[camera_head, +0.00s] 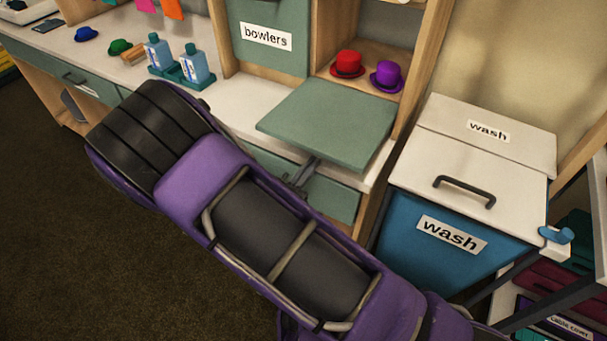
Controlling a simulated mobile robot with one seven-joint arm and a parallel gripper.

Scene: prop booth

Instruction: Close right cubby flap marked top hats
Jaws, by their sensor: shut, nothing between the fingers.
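The right cubby flap (330,122) is a green-grey panel. It stands open, lying about flat and jutting out in front of its cubby; no label shows on the face I see. Inside the cubby, behind the flap, sit a red top hat (347,64) and a purple top hat (387,76). My gripper (309,166) shows only as slim grey fingers beyond my purple arm, at the flap's front edge. The fingers look shut and empty. They overlap the edge in the picture; I cannot tell whether they touch it. The rest of my gripper is hidden behind my arm.
The left flap marked bowlers (268,60) is closed. Blue bottles (194,64) stand in a green tray on the white counter, with small hats (121,46) farther left. A blue wash bin (440,236) with a white lid stands at the right, close to the cubby's side.

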